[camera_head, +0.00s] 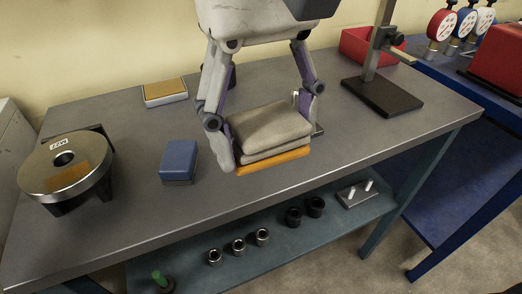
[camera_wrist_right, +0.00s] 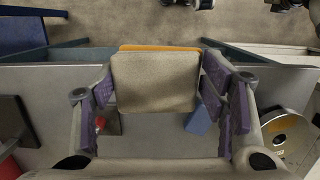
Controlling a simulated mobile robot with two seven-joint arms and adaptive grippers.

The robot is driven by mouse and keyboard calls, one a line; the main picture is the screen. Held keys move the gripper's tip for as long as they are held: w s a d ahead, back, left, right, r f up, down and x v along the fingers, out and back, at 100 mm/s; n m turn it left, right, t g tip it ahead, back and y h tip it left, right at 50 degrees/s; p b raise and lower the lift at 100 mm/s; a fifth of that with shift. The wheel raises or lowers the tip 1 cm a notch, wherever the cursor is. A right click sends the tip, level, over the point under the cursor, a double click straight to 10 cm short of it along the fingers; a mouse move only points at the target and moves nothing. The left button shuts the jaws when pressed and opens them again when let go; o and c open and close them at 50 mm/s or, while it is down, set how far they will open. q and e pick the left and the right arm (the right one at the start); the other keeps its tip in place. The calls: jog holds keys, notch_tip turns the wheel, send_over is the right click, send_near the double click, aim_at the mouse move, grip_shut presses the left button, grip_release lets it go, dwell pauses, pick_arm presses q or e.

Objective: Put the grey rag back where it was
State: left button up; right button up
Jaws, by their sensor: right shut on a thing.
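The grey rag (camera_head: 268,128) is a folded, layered beige-grey cloth near the front middle of the bench in the head view. My right gripper (camera_head: 266,140) comes down from above with a finger on each side of the rag and is shut on it. An orange piece (camera_head: 275,161) shows under the rag's front edge; I cannot tell whether the rag touches it. In the right wrist view the rag (camera_wrist_right: 155,82) fills the space between the fingers of my right gripper (camera_wrist_right: 157,92), and a strip of orange (camera_wrist_right: 160,48) shows past its far edge. My left gripper is not in view.
On the grey bench (camera_head: 130,215) are a blue block (camera_head: 179,160), a yellow-topped block (camera_head: 165,92), a round steel disc (camera_head: 66,165), a stand with a black base (camera_head: 382,96) and a red bin (camera_head: 368,45). Several sockets (camera_head: 239,245) stand on the lower shelf.

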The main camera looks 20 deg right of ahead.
jog(key=w+f, duration=0.3)
jog(key=w, duration=0.1)
jog(key=w+f, duration=0.3)
jog(key=w, duration=0.1)
jog(key=w+f, duration=0.3)
jog(key=w, duration=0.2)
jog(key=shift+d, duration=0.3)
jog(key=shift+w+f, duration=0.25)
jog(key=shift+f, duration=0.05)
jog(key=shift+w+f, duration=0.2)
jog(key=shift+f, duration=1.5)
jog(key=o, duration=0.8)
jog(key=shift+f, duration=0.15)
jog(key=r, duration=0.4)
jog(key=w+r, duration=0.1)
jog(key=r, duration=0.3)
jog(key=r+b, duration=0.1)
jog(key=r, duration=0.3)
jog(key=shift+w+r, duration=0.1)
jog(key=shift+w, duration=0.3)
